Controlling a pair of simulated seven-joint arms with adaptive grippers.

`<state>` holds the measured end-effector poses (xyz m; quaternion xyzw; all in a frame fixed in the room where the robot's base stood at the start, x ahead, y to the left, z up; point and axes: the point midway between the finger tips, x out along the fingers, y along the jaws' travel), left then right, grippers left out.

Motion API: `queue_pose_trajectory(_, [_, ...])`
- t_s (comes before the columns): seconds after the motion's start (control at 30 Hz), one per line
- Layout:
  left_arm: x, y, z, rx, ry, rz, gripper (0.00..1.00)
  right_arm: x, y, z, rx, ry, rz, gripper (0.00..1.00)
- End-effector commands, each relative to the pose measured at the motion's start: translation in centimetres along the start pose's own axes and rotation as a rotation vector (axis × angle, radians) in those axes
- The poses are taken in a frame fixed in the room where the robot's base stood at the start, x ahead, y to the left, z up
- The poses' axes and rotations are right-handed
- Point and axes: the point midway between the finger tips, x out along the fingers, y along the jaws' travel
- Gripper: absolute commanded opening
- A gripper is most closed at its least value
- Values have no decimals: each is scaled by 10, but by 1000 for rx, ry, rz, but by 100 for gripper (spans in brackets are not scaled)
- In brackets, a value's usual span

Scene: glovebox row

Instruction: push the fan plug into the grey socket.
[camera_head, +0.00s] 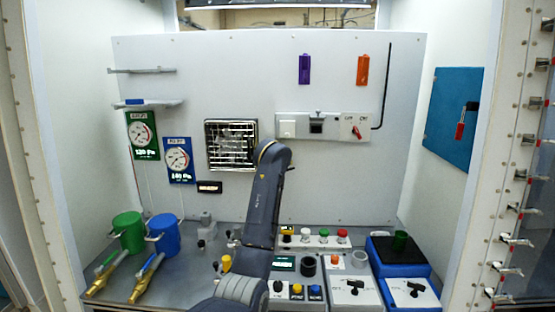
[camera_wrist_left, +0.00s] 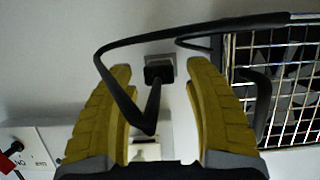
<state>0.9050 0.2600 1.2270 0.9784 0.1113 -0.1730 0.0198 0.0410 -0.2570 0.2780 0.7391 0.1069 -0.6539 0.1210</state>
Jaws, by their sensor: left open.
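In the left wrist view my left gripper (camera_wrist_left: 160,67) is open, with yellow ribbed fingers apart and nothing clamped between them. Between the fingertips, a black plug-like block (camera_wrist_left: 158,73) stands against a small grey square socket plate (camera_wrist_left: 161,62) on the white wall. I cannot tell how far it is in. A black cable (camera_wrist_left: 122,92) loops past both fingers beside the fan grille (camera_wrist_left: 290,80). In the head view the grille (camera_head: 231,145) is left of my arm's bend; my left gripper is hidden behind that arm. My right gripper is in neither view.
A wall panel (camera_head: 342,126) with a red-handled switch (camera_head: 356,132) is right of the grille. Green (camera_head: 127,232) and blue (camera_head: 165,234) containers stand left on the bench. Button boxes (camera_head: 322,240) and a blue box (camera_head: 397,256) crowd the right. The wall above the grille is clear.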

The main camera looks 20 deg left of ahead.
Motion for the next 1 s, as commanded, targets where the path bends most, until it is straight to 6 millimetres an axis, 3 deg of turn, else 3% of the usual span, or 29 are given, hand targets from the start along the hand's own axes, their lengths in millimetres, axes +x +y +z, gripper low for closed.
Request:
queue_pose_trajectory(0.2, [10, 0, 0, 1, 0, -1, 53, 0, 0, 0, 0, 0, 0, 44])
queue_pose_trajectory(0.6, [13, 0, 0, 0, 0, -1, 55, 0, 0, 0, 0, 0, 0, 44])
queue_pose_trajectory(1.0, [13, 0, 0, 0, 0, 0, 8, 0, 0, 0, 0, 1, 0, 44])
